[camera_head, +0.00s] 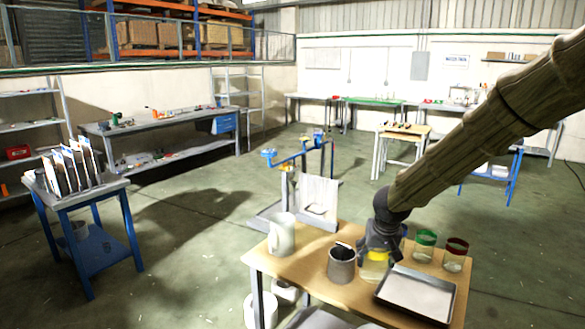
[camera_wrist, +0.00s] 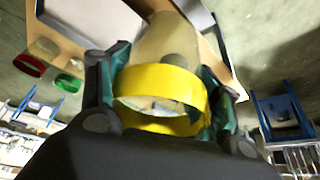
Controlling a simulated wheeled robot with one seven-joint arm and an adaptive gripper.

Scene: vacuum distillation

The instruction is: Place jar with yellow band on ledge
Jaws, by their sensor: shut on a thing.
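The jar with the yellow band (camera_head: 375,266) is at the wooden table, beneath my gripper (camera_head: 378,248). My gripper is shut on it. In the wrist view the yellow band (camera_wrist: 160,85) fills the middle, between the two fingers of my gripper (camera_wrist: 162,92). The head view does not clearly show whether the jar's base touches the table. No ledge can be told for certain; a shallow metal tray (camera_head: 447,317) with a white bottom lies just right of the jar.
A grey cup (camera_head: 341,266) stands close left of the jar, and a white pitcher (camera_head: 281,236) stands at the table's left. A green-banded jar (camera_head: 425,246) and a red-banded jar (camera_head: 455,255) stand behind the tray. Bare wood (camera_head: 315,275) shows at the front left.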

